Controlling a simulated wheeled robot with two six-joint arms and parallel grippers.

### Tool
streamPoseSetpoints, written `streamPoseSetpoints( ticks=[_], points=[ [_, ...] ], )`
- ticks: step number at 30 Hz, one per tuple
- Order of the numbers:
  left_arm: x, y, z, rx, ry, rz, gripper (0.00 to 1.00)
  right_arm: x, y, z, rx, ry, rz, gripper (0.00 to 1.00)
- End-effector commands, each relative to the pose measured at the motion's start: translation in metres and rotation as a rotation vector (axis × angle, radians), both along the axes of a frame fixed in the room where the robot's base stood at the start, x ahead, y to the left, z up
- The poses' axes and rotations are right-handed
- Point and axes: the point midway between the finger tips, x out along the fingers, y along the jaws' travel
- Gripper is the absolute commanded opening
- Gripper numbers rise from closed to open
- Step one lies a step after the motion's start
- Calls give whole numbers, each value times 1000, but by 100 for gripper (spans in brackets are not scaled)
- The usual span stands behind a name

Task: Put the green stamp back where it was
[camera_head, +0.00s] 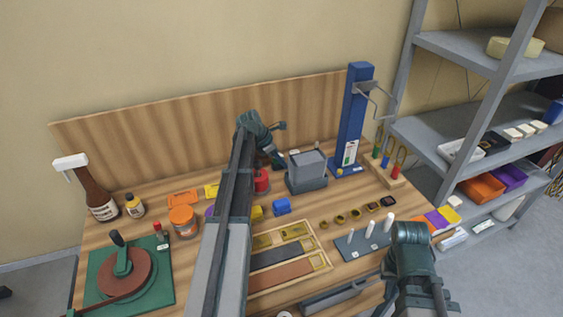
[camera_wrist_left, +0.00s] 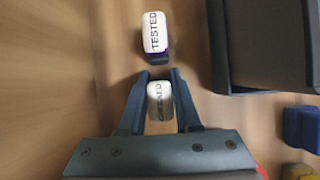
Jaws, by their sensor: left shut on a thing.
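My left gripper (camera_head: 275,150) is beside the grey box near the wooden back panel. In the left wrist view, its two fingers (camera_wrist_left: 158,76) are closed on a stamp (camera_wrist_left: 159,101) with a white top, whose dark lettering seems to read CHECKED. The stamp's body is hidden, so I cannot see if it is green. A second stamp (camera_wrist_left: 154,35), marked TESTED with a dark purple body, stands just ahead of the fingertips, apart from the held one. My right arm (camera_head: 412,270) shows at the lower right, but its fingers cannot be made out.
The grey box (camera_head: 306,171) is close to the right of my left gripper. A blue block (camera_head: 282,207) and a red container (camera_head: 261,181) are near it. A tall blue stand (camera_head: 352,120) rises further right. A wooden tray (camera_head: 326,262) lies in front.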

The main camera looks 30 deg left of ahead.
Motion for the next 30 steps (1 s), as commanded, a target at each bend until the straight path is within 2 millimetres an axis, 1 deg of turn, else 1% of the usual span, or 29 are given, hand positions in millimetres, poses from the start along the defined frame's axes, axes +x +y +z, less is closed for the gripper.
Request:
streamPoseSetpoints(
  ticks=[1,2,6,7,16,20,26,30],
  points=[
    [0,0,-3,0,0,0,0,0,0,-3,0,0,0,0],
    [0,0,-3,0,0,0,34,0,0,-3,0,0,0,0],
    [0,0,-2,0,0,0,59,0,0,-2,0,0,0,0],
    [0,0,-2,0,0,0,62,0,0,-2,0,0,0,0],
    [0,0,-1,0,0,0,62,0,0,-1,0,0,0,0],
    [0,0,3,0,0,0,62,0,0,3,0,0,0,0],
    [-6,5,19,0,0,1,62,0,0,19,0,0,0,0],
    [-14,11,38,0,0,1,62,0,0,38,0,0,0,0]
  ],
)
